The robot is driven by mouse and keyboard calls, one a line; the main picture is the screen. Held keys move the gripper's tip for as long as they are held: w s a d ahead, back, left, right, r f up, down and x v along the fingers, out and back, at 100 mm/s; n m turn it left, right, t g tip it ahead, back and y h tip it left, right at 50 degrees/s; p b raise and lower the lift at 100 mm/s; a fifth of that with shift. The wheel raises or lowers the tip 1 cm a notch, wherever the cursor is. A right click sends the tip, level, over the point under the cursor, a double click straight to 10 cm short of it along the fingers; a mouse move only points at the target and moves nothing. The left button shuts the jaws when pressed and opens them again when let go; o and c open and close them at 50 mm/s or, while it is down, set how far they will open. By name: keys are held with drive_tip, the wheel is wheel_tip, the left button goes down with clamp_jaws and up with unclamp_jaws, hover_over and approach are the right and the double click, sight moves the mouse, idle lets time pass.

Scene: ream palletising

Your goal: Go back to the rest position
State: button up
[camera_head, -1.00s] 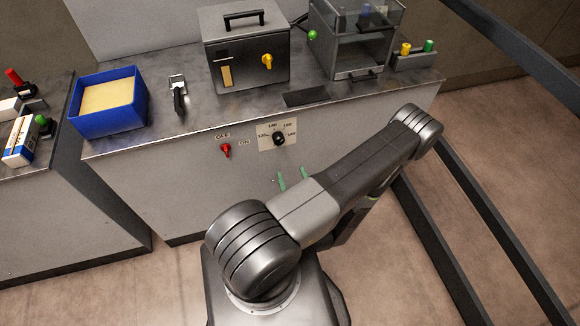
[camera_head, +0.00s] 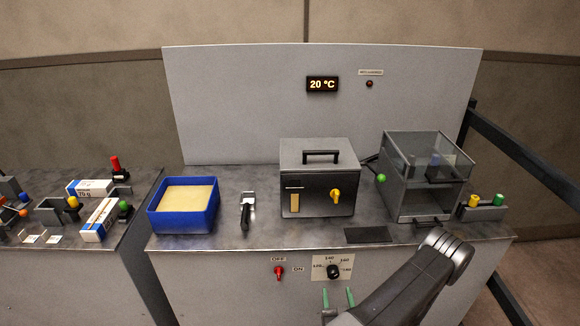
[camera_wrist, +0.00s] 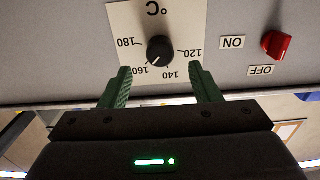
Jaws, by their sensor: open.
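My gripper (camera_head: 338,299) shows at the bottom of the head view, its two green fingers pointing up just below the temperature dial (camera_head: 334,271). In the wrist view my gripper (camera_wrist: 159,88) is open and empty. Its fingertips lie to either side of the black dial knob (camera_wrist: 160,50) in the picture, and I cannot tell how far off the panel they are. The dial plate reads 120 to 180 and appears upside down there. The red OFF/ON switch (camera_head: 279,272) is left of the dial; it also shows in the wrist view (camera_wrist: 276,44).
On the bench stand a blue tub (camera_head: 184,229), a grey box with a yellow knob (camera_head: 288,203) and a clear-sided case (camera_head: 397,204). A display (camera_head: 322,84) reads 20 °C. A left table holds blue-white boxes (camera_head: 100,219). A dark rail (camera_head: 535,160) runs at right.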

drive_tip(key=shift+w+a+p, duration=0.15)
drive_tip(key=shift+w+p, duration=0.5)
drive_tip(key=shift+w, duration=2.65)
drive_tip(key=shift+s, duration=0.1)
drive_tip(key=b, duration=0.3)
approach(334, 278)
drive_tip(key=w+p, duration=0.1)
drive_tip(key=w, duration=0.2)
drive_tip(key=w+p, duration=0.1)
drive_tip(key=w, duration=0.2)
drive_tip(key=w+r+p, duration=0.1)
drive_tip(key=w, duration=0.2)
drive_tip(key=shift+w+a, duration=0.25)
drive_tip(key=shift+a, duration=0.05)
drive_tip(key=shift+f+b, duration=0.5)
drive_tip(key=shift+b, duration=0.25)
drive_tip(key=shift+s+d+n+b, duration=0.1)
drive_tip(key=shift+n+b, duration=0.2)
drive_tip(key=shift+b, duration=0.55)
drive_tip(key=n+b, duration=0.1)
drive_tip(key=b, duration=0.4)
drive_tip(key=n+b, duration=0.1)
drive_tip(key=b, duration=0.1)
drive_tip(key=shift+b, duration=0.3)
